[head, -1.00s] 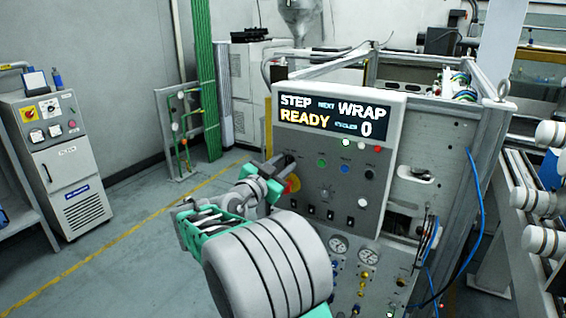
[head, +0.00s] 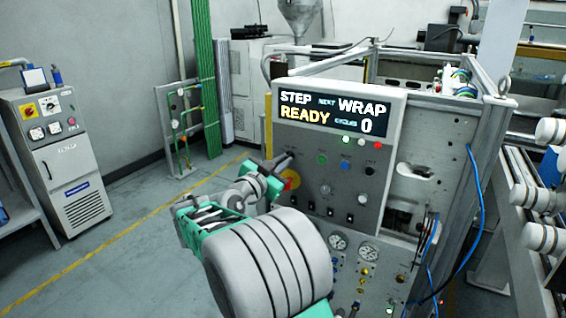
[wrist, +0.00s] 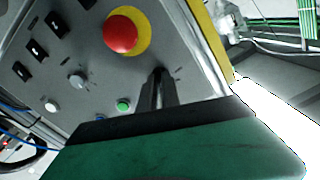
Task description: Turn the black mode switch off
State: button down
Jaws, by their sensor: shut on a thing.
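My gripper (head: 284,160) is at the upper left of the grey control panel (head: 345,205), just above the red emergency stop (head: 291,180) on its yellow plate. In the wrist view its dark fingers (wrist: 157,90) are close together against the panel, beside the red emergency stop (wrist: 120,34). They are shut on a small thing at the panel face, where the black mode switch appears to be. The fingers hide the switch, so its position cannot be read. The display (head: 333,113) shows STEP, WRAP, READY and 0.
Several black rocker switches (wrist: 38,50) sit in a row on the panel. A silver knob (wrist: 76,80) and a green button (wrist: 123,104) are near the fingers. A separate cabinet (head: 58,160) stands at the left, with open floor between.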

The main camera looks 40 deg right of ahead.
jog(key=shift+n, duration=0.3)
jog(key=shift+r+n+p, duration=0.1)
jog(key=shift+n+p, duration=0.65)
jog(key=shift+n, duration=7.85)
jog(key=c, duration=1.6)
grip_release()
jog(key=shift+o, duration=0.2)
